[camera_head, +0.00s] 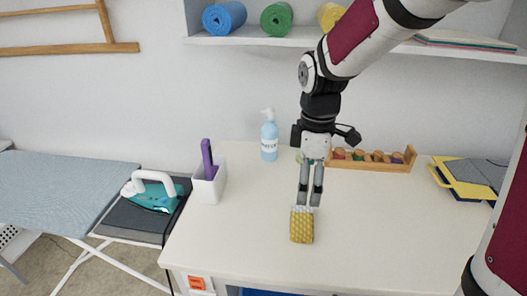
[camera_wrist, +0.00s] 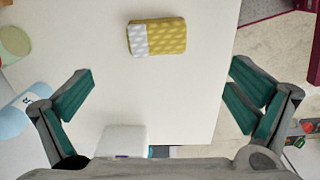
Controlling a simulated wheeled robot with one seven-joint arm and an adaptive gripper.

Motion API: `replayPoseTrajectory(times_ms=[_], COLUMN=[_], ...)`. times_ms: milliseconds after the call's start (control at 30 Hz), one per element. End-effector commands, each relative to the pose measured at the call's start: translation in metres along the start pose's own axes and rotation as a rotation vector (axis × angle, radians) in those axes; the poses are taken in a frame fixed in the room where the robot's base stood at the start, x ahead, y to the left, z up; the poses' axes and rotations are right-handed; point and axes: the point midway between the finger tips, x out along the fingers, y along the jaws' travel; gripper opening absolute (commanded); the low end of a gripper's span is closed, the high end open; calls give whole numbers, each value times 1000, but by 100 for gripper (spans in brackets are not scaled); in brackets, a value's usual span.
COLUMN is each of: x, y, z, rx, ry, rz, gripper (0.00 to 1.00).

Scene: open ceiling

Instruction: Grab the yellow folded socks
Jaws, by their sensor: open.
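The yellow folded socks (camera_head: 302,228) lie on the white table (camera_head: 245,235) near its front edge. They are a small patterned bundle with a white end. My gripper (camera_head: 310,203) points down behind and above them in the head view, with its fingertips close to the white end in the picture. In the wrist view the socks (camera_wrist: 157,38) lie at the top centre, beyond the fingers and not between them. My gripper (camera_wrist: 160,100) is spread wide with nothing between the fingers.
A white box (camera_head: 208,185) with a purple-handled item and a blue pump bottle (camera_head: 269,138) stand at left. A wooden rack (camera_head: 370,162) with coloured spools is at the back. Yellow and grey folded items (camera_head: 470,176) lie at right. The table around the socks is clear.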

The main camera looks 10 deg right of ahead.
Motion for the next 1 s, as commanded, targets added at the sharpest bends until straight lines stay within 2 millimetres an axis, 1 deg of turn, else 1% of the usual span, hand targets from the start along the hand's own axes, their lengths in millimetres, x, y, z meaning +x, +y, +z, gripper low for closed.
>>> replayPoseTrajectory(times_ms=[100, 267, 500, 600, 867, 1000], x=[10, 28, 74, 88, 105, 125], y=[6, 8, 6, 6, 5, 4], z=[-3, -5, -5, -5, -4, -2], rx=[-61, -85, -84, -84, -82, -82], ry=[2, 2, 2, 2, 2, 2], rz=[-20, -28, -30, -27, -27, -28], gripper=[100, 100, 100, 100, 100, 100])
